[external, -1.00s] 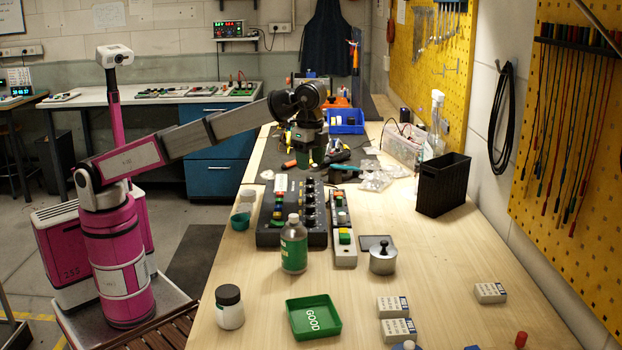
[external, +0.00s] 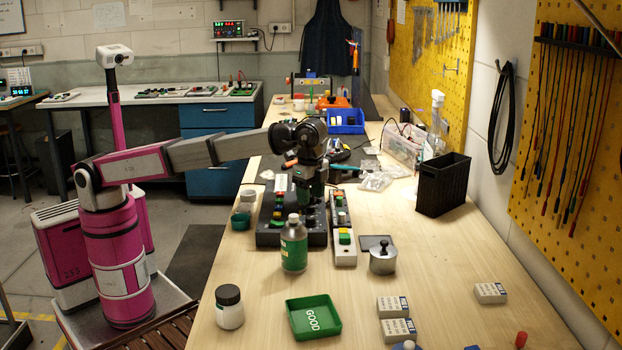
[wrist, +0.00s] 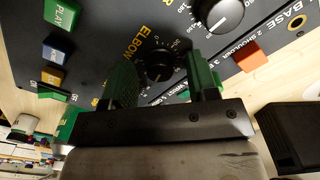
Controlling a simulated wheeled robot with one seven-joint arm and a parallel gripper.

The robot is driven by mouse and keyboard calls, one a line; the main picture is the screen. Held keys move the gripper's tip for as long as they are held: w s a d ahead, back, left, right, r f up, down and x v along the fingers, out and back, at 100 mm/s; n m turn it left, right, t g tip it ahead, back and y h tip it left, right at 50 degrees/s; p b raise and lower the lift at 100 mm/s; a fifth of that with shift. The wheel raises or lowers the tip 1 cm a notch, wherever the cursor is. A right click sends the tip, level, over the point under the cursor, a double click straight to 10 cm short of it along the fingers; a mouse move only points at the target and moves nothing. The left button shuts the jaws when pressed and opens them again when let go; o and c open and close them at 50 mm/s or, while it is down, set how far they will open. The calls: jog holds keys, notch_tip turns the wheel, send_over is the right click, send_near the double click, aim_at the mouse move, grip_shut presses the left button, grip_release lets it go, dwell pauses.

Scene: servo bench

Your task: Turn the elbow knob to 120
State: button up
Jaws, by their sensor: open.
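The elbow knob (wrist: 158,68) is small, round and black, with the yellow word ELBOW and dial numbers beside it on the dark control panel (wrist: 100,28). In the wrist view my gripper (wrist: 163,80) is open, with one green finger on each side of the knob and gaps between. Its pointer's exact reading is too small to tell. In the external view my gripper (external: 309,196) is low over the control box (external: 268,238), and the knob is hidden there by the gripper.
A larger knob (wrist: 220,14) sits close by on the panel, with PLAY and other coloured buttons at left. A green-labelled bottle (external: 293,245) stands just in front of the box. A button strip (external: 344,250) and a metal pot (external: 382,260) are to the right.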

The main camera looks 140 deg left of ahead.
jog(key=c, duration=0.9)
jog(key=shift+c, duration=0.2)
jog(key=shift+n, duration=2.9)
jog(key=o, duration=0.9)
jog(key=shift+o, duration=0.2)
jog(key=shift+r, duration=0.1)
